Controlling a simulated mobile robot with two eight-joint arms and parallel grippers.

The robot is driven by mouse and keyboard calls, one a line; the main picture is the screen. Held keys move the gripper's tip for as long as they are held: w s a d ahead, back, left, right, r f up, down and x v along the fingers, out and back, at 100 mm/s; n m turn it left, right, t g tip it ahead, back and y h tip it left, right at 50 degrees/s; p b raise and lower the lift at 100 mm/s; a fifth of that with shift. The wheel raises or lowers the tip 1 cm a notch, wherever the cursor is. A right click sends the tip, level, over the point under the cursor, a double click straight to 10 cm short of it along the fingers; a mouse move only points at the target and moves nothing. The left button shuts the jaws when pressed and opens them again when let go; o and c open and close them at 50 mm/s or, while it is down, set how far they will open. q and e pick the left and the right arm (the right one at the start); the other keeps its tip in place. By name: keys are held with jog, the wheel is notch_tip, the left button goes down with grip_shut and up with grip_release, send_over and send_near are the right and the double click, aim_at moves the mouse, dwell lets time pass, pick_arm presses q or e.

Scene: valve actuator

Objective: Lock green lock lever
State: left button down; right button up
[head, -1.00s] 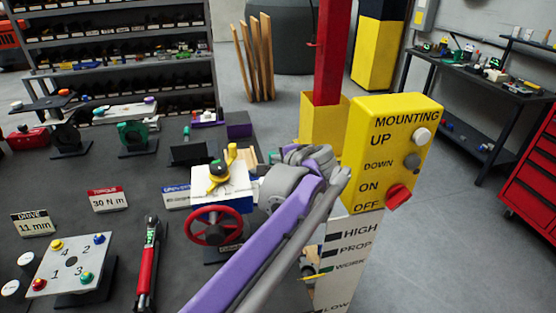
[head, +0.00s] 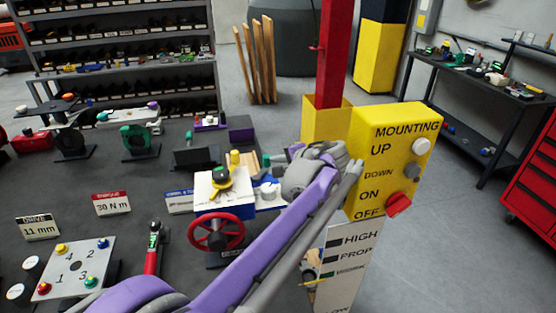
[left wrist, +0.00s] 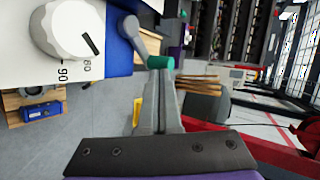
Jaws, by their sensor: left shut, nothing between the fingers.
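The valve actuator is a white and blue box (head: 238,196) with a red handwheel (head: 216,232) on its front. The lock lever, a grey arm with a green end (left wrist: 160,62), shows at the box's corner in the left wrist view. Its green end also shows in the head view (head: 266,160). My left gripper (left wrist: 160,78) is shut and empty, its tips right by the green end; I cannot tell whether they touch. In the head view the left gripper (head: 284,161) is beside the box's right side, partly hidden by my wrist. My right gripper is not in view.
A white knob (left wrist: 68,28) with a black mark sits on the box beside the lever. A yellow control box (head: 395,150) with a red switch stands close to the right of my left wrist. A red-handled tool (head: 153,250) and a numbered plate (head: 75,268) lie on the dark table.

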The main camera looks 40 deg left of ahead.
pick_arm(q)
jog(key=shift+s+d+r, duration=0.15)
jog(key=shift+s+d, duration=0.2)
jog(key=shift+s, duration=0.15)
notch_tip(320, 180, up, 10)
jog(key=shift+p, duration=0.35)
jog(key=shift+a+f, duration=0.1)
jog(key=shift+f, duration=0.1)
